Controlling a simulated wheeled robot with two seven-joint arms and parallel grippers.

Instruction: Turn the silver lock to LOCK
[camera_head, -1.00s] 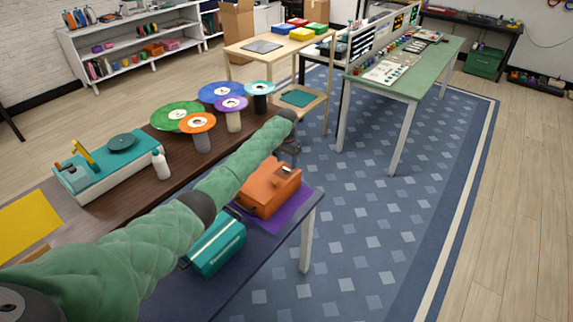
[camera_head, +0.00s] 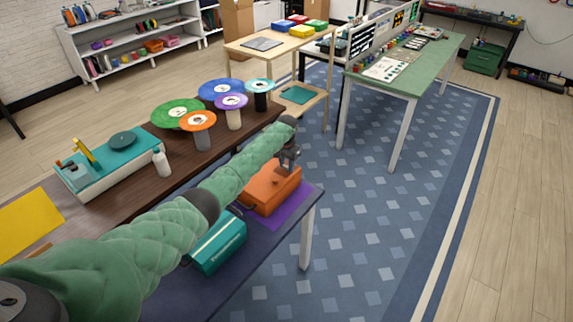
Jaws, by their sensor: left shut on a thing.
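An orange case (camera_head: 270,190) sits on a purple mat (camera_head: 299,204) at the far right end of the dark blue table. A small dark knob shows on its top. My left gripper (camera_head: 288,168) points down at the far right part of the case's top and is shut on the small silver lock there. The fingers hide most of the lock, so its turn and any LOCK marking cannot be read. My right gripper is not in view.
A teal case (camera_head: 218,243) lies beside the orange one, partly behind my left arm. Round spools (camera_head: 178,113) and a white bottle (camera_head: 161,163) stand on the brown table behind. Blue patterned floor (camera_head: 385,230) is clear at the right.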

